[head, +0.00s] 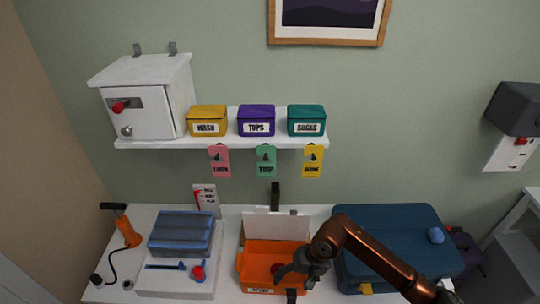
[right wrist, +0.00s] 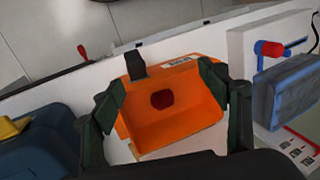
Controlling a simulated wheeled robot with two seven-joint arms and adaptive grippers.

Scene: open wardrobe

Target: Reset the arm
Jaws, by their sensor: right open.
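My right arm (head: 360,252) comes in from the lower right in the head view. Its right gripper (head: 294,272) is over the right part of an orange open box (head: 258,250). In the right wrist view the two dark fingers stand wide apart on either side of the box (right wrist: 190,126), open with nothing between the tips. A dark red round thing (right wrist: 162,99) lies inside the box, and part of it shows beside the gripper in the head view (head: 277,267). I cannot tell whether the fingers touch the box. My left gripper is not in view.
A blue suitcase (head: 400,232) lies right of the box. A white device with folded blue cloth (head: 182,232) and an orange-handled tool (head: 127,230) stand left. Above, a white shelf (head: 225,142) bears a white cabinet (head: 140,98) and three labelled boxes (head: 256,121).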

